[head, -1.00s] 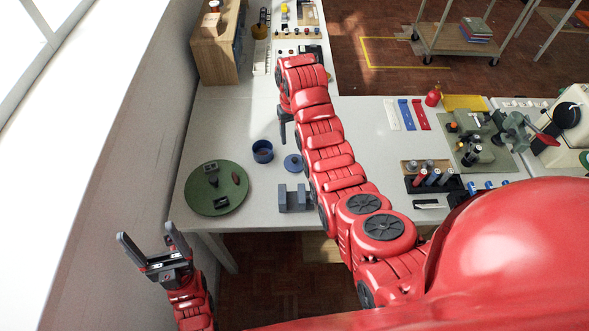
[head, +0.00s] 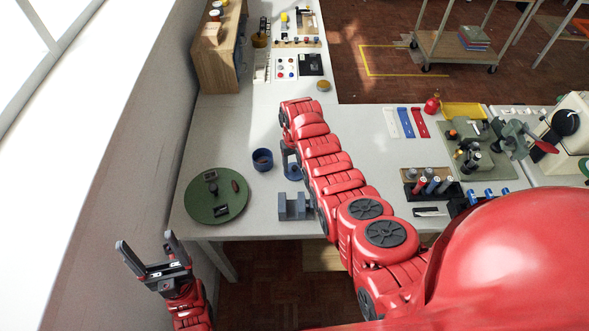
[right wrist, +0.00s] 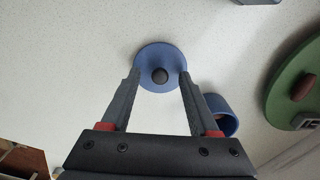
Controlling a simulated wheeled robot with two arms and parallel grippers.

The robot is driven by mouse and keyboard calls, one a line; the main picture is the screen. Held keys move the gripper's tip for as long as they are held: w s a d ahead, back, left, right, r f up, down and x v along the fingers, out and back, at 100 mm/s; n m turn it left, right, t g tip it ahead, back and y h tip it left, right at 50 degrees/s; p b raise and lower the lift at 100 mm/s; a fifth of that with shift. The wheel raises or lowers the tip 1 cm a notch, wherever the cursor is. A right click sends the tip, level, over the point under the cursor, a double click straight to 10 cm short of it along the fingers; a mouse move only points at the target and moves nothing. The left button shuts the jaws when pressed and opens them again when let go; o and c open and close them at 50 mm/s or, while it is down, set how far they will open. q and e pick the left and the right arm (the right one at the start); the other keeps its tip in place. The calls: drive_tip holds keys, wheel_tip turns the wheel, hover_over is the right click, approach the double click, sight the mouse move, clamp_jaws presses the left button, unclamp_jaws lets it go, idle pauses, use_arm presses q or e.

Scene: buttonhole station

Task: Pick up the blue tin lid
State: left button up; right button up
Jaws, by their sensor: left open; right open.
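The blue tin lid (head: 294,173) lies flat on the white table, partly hidden by my right gripper in the head view. In the right wrist view the lid (right wrist: 147,77) is a blue disc with a dark round knob at its centre. My right gripper (right wrist: 158,85) is open and empty, its fingertips on either side of the knob's line, apart from the knob. In the head view the right gripper (head: 289,160) shows beside the end of my red arm, over the lid. My left gripper (head: 147,249) is open and empty, off the table's left front.
The open blue tin (head: 262,160) stands just left of the lid and also shows in the right wrist view (right wrist: 220,106). A round green tray (head: 215,212) with small parts is further left. A grey block (head: 291,208) sits near the front edge.

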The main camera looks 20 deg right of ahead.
drive_tip(key=shift+f, duration=0.15)
drive_tip(key=shift+c, duration=0.3)
clamp_jaws()
idle(0.3)
